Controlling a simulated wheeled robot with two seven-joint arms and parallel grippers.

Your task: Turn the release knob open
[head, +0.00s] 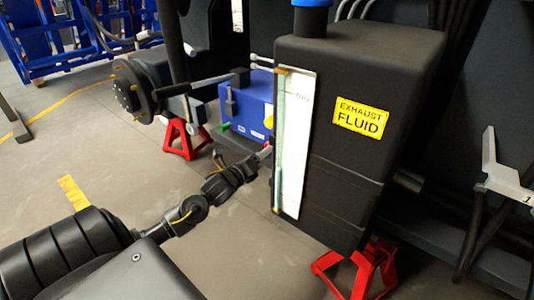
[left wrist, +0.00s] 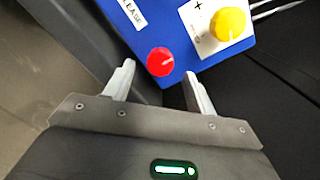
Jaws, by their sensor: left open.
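The red knob (left wrist: 160,61) sits on a blue panel (left wrist: 178,42) in the left wrist view, beside a white label whose visible letters read "EASE". My left gripper (left wrist: 160,72) is open, with one finger on each side of the knob's near edge. I cannot tell whether the fingers touch it. In the head view my left gripper (head: 265,153) reaches low beside the blue box (head: 252,100), next to the black exhaust fluid tank (head: 345,130). The red knob is not clearly visible there. My right gripper is not in view.
A yellow knob (left wrist: 230,24) on a white plate is right of the red one. The tank, with its white gauge strip (head: 294,150), stands close to my left gripper's right. Red stands (head: 185,138) are on the floor. Open floor (head: 110,150) lies to the left.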

